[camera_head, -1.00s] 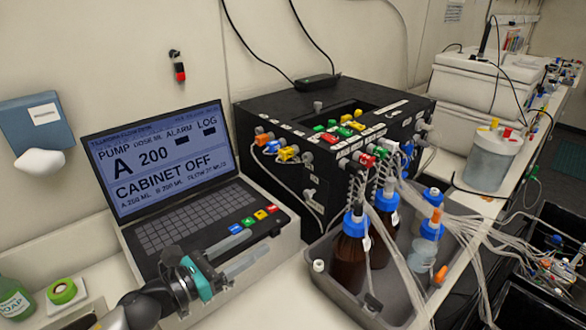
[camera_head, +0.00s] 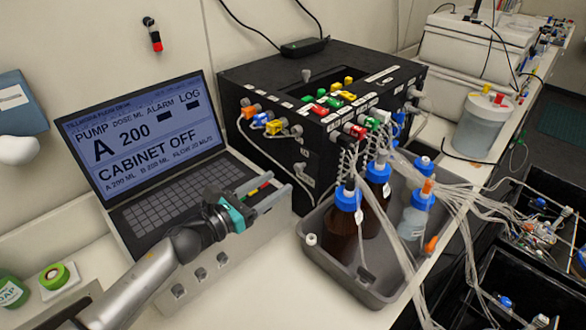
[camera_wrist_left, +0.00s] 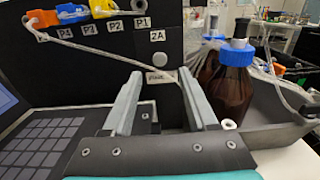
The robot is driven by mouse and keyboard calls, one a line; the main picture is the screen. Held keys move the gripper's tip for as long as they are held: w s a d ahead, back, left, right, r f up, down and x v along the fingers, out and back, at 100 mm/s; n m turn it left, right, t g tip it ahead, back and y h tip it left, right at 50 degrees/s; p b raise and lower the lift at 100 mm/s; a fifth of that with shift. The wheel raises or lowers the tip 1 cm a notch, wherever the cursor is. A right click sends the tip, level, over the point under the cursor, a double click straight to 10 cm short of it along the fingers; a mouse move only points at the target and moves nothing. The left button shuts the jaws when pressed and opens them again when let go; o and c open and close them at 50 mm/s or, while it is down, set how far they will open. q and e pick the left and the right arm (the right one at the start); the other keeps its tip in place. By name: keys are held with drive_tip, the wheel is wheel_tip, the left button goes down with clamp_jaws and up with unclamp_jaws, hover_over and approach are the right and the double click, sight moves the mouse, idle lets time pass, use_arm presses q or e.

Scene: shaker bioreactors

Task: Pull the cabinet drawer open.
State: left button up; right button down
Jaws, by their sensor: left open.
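The black cabinet (camera_head: 262,85) stands behind the laptop and the bottle tray, carrying coloured fittings on its top and front. In the left wrist view its dark front (camera_wrist_left: 100,70) shows a "2A" label, a round knob (camera_wrist_left: 158,59) and a small pale label (camera_wrist_left: 160,77). I cannot make out the outline of a drawer or tell whether one is open. My left gripper (camera_head: 280,180) is open and empty, above the right end of the laptop. Its fingers point at the cabinet front and appear apart from it. My right gripper is not in view.
The laptop (camera_head: 150,215) stands left of the cabinet. A grey tray (camera_head: 318,262) with brown bottles (camera_head: 343,235) is close to the gripper's right. Clear tubes trail rightward from the cabinet. A thin pale tube (camera_wrist_left: 95,45) crosses the cabinet front.

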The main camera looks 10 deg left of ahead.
sight(296, 170)
use_arm(q)
drive_tip(key=x, duration=0.6)
drive_tip(key=shift+w+d, duration=0.15)
drive_tip(key=shift+w, duration=0.1)
clamp_jaws()
idle(0.3)
idle(0.9)
